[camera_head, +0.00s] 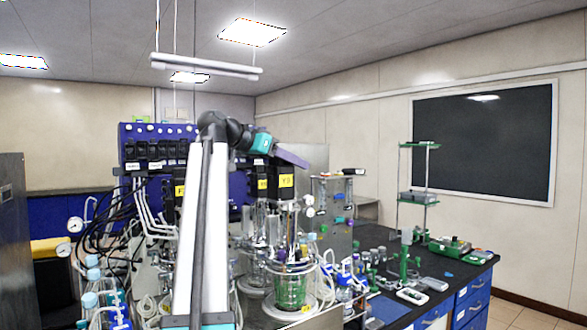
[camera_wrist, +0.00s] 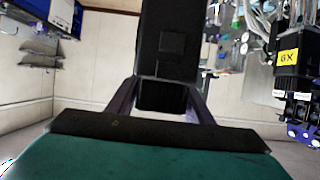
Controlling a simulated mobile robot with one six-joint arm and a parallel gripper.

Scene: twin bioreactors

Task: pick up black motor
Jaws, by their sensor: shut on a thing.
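A black motor (camera_wrist: 167,40) fills the upper middle of the wrist view, a dark block with a small square on its face. My gripper (camera_wrist: 166,96) has its two purple fingers on either side of the motor's lower part, shut on it. In the head view my gripper (camera_head: 290,157) is at the arm's end, pointing right, above a black motor with a yellow label (camera_head: 286,181).
A purple control rack (camera_head: 130,145) with several black motors and dark cables stands behind my arm. Below are a glass vessel with green contents (camera_head: 290,290), tubing and bottles. A black bench (camera_head: 455,268) with green stands and small devices lies to the right.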

